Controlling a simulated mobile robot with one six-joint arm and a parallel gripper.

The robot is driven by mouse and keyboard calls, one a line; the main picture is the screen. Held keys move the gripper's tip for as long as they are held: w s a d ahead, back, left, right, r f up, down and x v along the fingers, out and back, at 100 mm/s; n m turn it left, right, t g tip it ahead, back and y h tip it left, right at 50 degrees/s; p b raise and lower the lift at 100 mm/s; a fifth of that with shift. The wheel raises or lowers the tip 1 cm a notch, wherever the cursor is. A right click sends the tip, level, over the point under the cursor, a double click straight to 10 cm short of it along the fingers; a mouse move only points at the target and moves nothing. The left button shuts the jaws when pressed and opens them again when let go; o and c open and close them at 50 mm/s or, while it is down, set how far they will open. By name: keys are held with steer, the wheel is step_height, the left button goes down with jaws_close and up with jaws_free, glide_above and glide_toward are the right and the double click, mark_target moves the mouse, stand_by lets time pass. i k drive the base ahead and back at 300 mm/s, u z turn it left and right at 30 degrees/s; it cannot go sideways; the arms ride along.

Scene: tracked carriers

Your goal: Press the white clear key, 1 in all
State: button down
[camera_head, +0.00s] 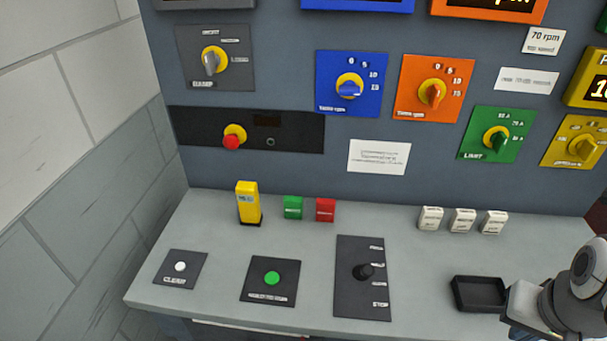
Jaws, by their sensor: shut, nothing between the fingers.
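The white clear key (180,267) is a small round white button on a dark square plate (181,281) marked CLEAR. The plate lies at the left front of the grey console shelf (220,235). Nothing covers the key. My gripper (515,303) shows at the lower right edge, beside a black tray, far to the right of the key. It is shut and empty. Its fingers are hard to make out at this size.
A green button (272,278) and a black lever (363,271) sit on plates right of the key. A yellow block (248,203), green block (293,207) and red block (325,210) stand behind. The black tray (463,300) is at the right. A brick wall borders the left.

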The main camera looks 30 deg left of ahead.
mark_target(180, 267)
steer(key=z, duration=0.25)
steer(key=k, duration=1.65)
steer(key=u, duration=1.55)
steer(key=i, duration=1.05)
steer(key=u, duration=0.05)
